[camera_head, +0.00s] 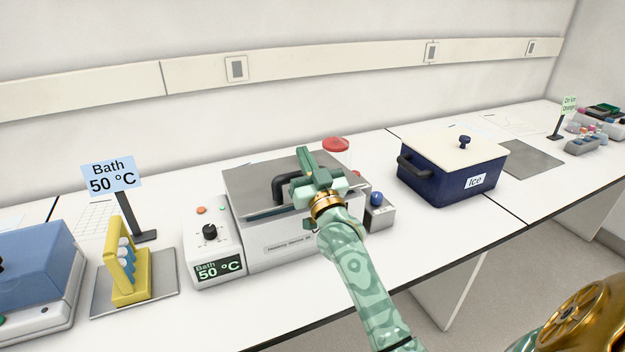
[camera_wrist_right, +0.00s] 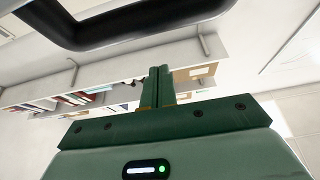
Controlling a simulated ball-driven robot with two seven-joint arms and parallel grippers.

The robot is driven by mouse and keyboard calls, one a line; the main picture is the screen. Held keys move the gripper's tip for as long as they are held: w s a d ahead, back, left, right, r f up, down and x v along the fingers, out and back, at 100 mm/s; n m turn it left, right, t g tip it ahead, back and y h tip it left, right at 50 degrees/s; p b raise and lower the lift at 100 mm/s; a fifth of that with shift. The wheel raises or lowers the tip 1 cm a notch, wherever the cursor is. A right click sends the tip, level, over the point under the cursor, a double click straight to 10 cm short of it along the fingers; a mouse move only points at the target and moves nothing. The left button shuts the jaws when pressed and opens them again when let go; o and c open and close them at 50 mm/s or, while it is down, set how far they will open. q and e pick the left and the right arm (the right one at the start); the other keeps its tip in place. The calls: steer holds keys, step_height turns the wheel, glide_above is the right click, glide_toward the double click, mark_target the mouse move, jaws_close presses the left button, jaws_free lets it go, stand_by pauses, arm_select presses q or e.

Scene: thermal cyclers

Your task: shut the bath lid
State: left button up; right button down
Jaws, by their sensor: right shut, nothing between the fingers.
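The Bath 50 °C unit (camera_head: 285,246) is a white and grey box in the middle of the bench. Its grey metal lid (camera_head: 250,180) lies over the top and looks low; my arm hides part of it, so I cannot tell if it is fully down. The black lid handle (camera_head: 280,187) stands just left of my right gripper (camera_head: 302,153). That gripper is shut and empty over the lid, fingers pointing up and away. In the right wrist view the closed fingers (camera_wrist_right: 158,72) sit below the dark handle (camera_wrist_right: 130,32). My left gripper is not in view.
A control box with a dial (camera_head: 210,231) adjoins the bath at left. A yellow rack (camera_head: 125,262) and the Bath sign (camera_head: 112,177) stand further left. A blue ice box (camera_head: 440,180) stands right. A red-capped container (camera_head: 336,145) is behind the bath.

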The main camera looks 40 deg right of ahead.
step_height(320, 180, down, 4)
steer(key=shift+w+b, duration=0.1)
steer(key=shift+b, duration=0.55)
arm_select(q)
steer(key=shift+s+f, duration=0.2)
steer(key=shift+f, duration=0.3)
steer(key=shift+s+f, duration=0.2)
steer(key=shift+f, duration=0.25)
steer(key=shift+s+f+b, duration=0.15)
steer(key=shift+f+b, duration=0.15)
arm_select(e)
steer(key=shift+s+a+f, duration=0.1)
steer(key=shift+s+f, duration=0.2)
steer(key=shift+f, duration=0.6)
steer(key=shift+s+a+f, duration=0.1)
steer(key=shift+s+f, duration=0.2)
steer(key=shift+f, duration=0.55)
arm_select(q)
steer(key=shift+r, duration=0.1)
